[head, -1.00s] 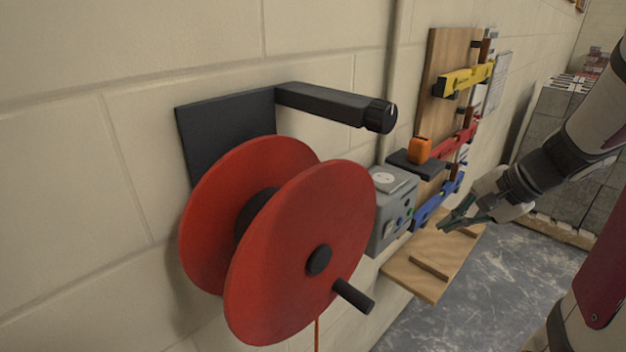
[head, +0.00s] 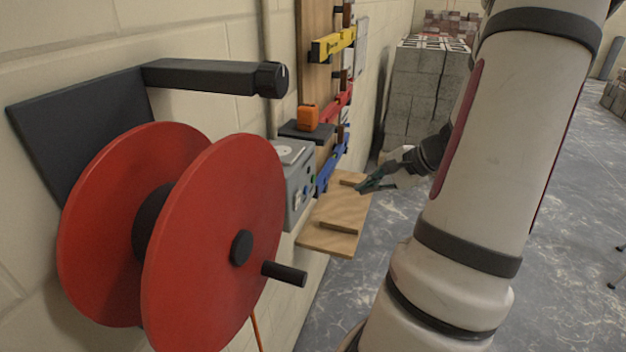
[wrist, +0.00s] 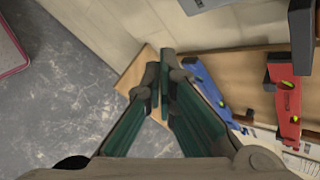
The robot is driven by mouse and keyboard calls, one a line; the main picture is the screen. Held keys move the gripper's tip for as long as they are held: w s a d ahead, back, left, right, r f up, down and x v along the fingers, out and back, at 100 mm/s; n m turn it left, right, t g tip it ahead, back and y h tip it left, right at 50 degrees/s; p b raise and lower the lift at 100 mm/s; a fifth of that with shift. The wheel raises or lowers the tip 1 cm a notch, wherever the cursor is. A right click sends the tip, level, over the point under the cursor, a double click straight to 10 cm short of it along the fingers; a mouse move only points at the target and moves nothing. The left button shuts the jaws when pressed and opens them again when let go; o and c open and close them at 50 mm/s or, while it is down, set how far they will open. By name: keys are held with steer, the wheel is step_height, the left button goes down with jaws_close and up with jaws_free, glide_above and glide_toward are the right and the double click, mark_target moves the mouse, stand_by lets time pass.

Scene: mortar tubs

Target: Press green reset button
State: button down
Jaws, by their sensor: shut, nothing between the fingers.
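A grey control box (head: 297,190) is fixed to the wall just right of the red reel. Its face carries small buttons, among them a green button (head: 313,178), tiny in the head view. A sliver of the box shows at the top edge of the wrist view (wrist: 205,4), with its buttons out of sight. My gripper (head: 362,187) is shut and empty, to the right of the box and apart from it, near the wooden shelf. Its closed fingers also show in the wrist view (wrist: 159,75).
A large red reel (head: 215,240) with a black crank stands out from the wall at left, under a black arm (head: 205,77). A wooden shelf (head: 335,212), an orange block (head: 308,117) and yellow, red and blue levels surround the box. Grey blocks (head: 415,95) are stacked behind.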

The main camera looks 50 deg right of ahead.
steer(key=w+a+b, duration=0.2)
steer(key=w+a, duration=0.1)
steer(key=w, duration=0.5)
steer(key=shift+a, duration=0.15)
steer(key=shift+w, duration=0.15)
stand_by(1.3)
steer(key=shift+w+a+b, duration=0.2)
steer(key=shift+w+b, duration=0.05)
steer(key=shift+b, duration=0.1)
steer(key=shift+w+a, duration=0.15)
steer(key=shift+w, duration=0.2)
stand_by(0.6)
stand_by(0.4)
steer(key=shift+s+d, duration=0.3)
steer(key=shift+s, duration=0.45)
steer(key=shift+s, duration=0.1)
steer(key=s, duration=0.1)
steer(key=s+d, duration=0.1)
steer(key=s, duration=0.1)
steer(key=s+d+p, duration=0.1)
steer(key=shift+s, duration=0.2)
